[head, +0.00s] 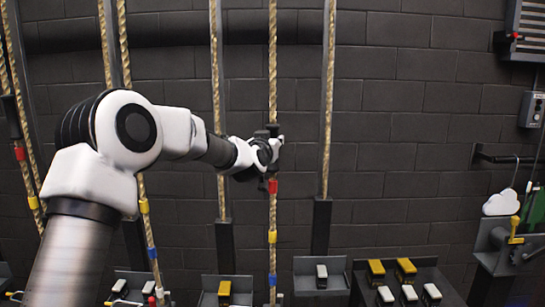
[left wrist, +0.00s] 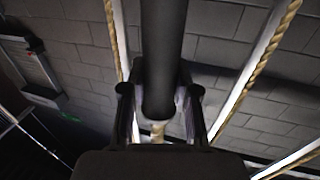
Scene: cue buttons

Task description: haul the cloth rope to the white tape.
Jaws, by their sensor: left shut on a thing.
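Several tan ropes hang along the dark wall; I cannot tell which one is the cloth rope. My left gripper (head: 270,150) is shut around the middle rope (head: 273,60), at a dark sleeve. In the left wrist view the dark sleeve (left wrist: 163,50) passes between the fingers, with tan rope (left wrist: 158,130) at its end. Below the gripper this rope carries red tape (head: 273,187), yellow tape (head: 272,237) and blue tape (head: 272,280). No white tape is clearly visible on it. My right gripper is out of view.
Below stand dark bases with white and yellow blocks, including a yellow block (head: 376,268). A white cloud shape (head: 501,203) and a bracket with a yellow lever (head: 515,230) are at the right. The wall between is clear.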

